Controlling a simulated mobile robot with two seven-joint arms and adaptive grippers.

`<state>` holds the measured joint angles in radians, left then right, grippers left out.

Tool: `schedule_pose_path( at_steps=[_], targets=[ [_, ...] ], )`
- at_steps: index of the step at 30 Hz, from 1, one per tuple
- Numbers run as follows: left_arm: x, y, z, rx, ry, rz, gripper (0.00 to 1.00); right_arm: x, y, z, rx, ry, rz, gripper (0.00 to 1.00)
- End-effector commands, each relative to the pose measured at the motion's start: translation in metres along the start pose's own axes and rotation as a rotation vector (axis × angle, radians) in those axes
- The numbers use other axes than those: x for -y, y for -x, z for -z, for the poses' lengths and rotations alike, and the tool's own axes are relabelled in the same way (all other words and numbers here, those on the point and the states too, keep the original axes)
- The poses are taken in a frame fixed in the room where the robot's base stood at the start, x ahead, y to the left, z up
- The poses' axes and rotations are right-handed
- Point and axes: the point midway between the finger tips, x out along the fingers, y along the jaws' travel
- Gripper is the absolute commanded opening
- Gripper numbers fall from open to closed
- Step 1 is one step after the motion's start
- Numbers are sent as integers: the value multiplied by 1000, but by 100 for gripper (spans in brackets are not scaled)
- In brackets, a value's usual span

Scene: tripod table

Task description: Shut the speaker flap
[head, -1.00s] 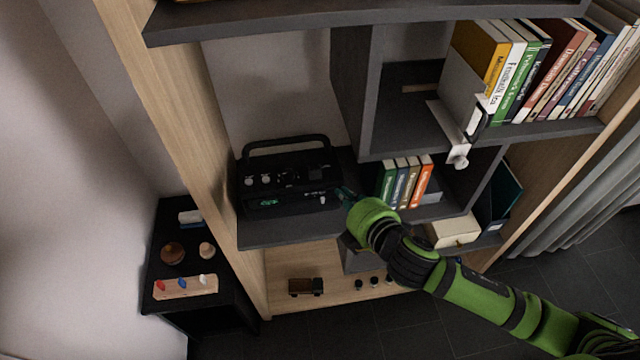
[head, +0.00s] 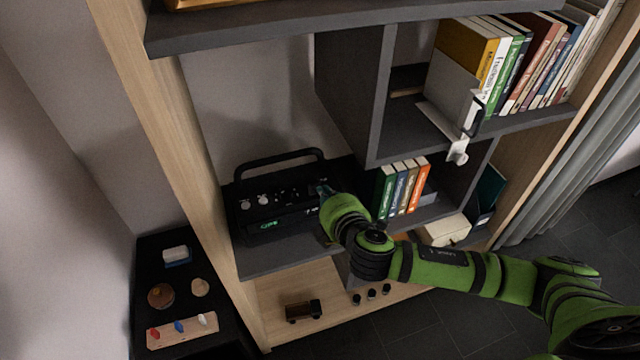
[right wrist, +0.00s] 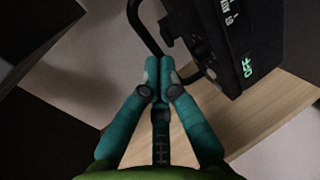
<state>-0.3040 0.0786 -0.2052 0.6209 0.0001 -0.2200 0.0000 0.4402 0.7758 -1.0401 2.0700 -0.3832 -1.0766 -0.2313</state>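The black speaker (head: 285,211) stands on a dark shelf, with a carrying handle (head: 275,158) over its top. Knobs and a green lit OFF display show on its front. In the right wrist view the speaker (right wrist: 240,40) is at the upper right, beyond the fingers. My right gripper (head: 321,188) is at the speaker's right end. In the wrist view its teal fingertips (right wrist: 160,64) are together with nothing seen between them. A dark bar curves close by the tips; whether they touch it is unclear. I cannot make out the flap or its angle. My left gripper is out of view.
A dark upright divider (head: 352,95) rises behind and right of the speaker. Several small books (head: 402,188) stand to the right of my right gripper. A toy truck (head: 303,310) sits on the lower wooden shelf. Another shelf (head: 340,18) hangs above.

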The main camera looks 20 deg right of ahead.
Motion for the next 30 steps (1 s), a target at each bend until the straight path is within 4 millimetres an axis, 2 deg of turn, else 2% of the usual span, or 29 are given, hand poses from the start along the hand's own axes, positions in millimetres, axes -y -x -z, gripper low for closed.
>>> schedule_pose_path(
  at_steps=[3, 9, 23, 30],
  targets=[
    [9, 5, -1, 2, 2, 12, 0, -2, -18, 0, 1, 0, -1, 0],
    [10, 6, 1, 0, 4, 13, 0, 0, -34, 0, 0, 0, 0, 0],
    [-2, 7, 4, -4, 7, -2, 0, 0, -37, 0, -1, 0, 2, 0],
    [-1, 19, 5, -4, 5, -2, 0, -6, -39, 1, -1, -2, 45, 0]
  ],
)
